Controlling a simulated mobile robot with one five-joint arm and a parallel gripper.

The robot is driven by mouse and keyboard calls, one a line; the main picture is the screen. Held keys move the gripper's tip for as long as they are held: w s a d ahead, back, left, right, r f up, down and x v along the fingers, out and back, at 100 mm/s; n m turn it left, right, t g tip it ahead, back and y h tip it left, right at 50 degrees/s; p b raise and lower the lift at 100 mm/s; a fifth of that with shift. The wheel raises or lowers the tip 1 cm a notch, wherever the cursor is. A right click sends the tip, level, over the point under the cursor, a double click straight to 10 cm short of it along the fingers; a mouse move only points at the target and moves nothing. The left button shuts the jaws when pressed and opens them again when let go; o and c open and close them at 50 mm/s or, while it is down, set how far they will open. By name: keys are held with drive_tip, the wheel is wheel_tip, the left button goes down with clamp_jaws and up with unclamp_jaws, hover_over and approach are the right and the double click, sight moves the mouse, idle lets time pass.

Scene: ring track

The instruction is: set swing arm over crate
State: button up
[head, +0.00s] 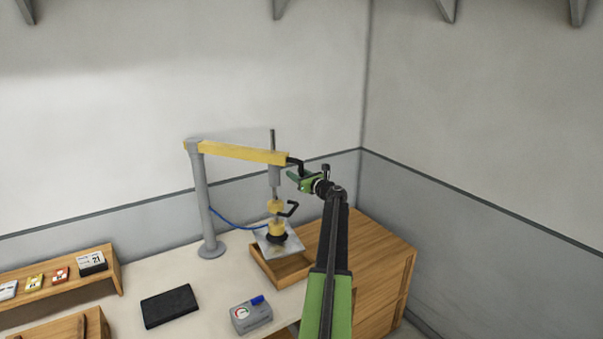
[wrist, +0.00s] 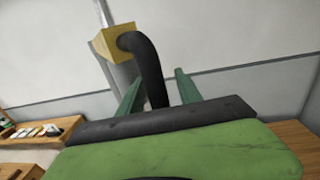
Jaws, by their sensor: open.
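The yellow swing arm (head: 240,152) reaches right from a grey post (head: 205,205). Its end also shows in the wrist view (wrist: 113,42). From its tip hangs a rod with yellow parts (head: 276,206), a small black crank and a black foot. A grey square plate (head: 264,243) is below, in or over the wooden crate (head: 284,275); I cannot tell if they touch. A black bent handle (wrist: 148,62) comes out of the swing arm's end. My gripper (head: 297,178) is open, with the handle between its green fingers (wrist: 158,80). Contact is not clear.
A blue cable runs from the post towards the plate. On the bench (head: 130,315) are a black pad (head: 169,306), a grey gauge box (head: 251,316) and a wooden shelf (head: 70,292) with small boxes. A wooden cabinet (head: 385,265) stands right. Walls close off the back.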

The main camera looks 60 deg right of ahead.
drive_tip(key=v, duration=1.7)
drive_tip(key=shift+s, duration=0.3)
drive_tip(key=shift+w, duration=0.1)
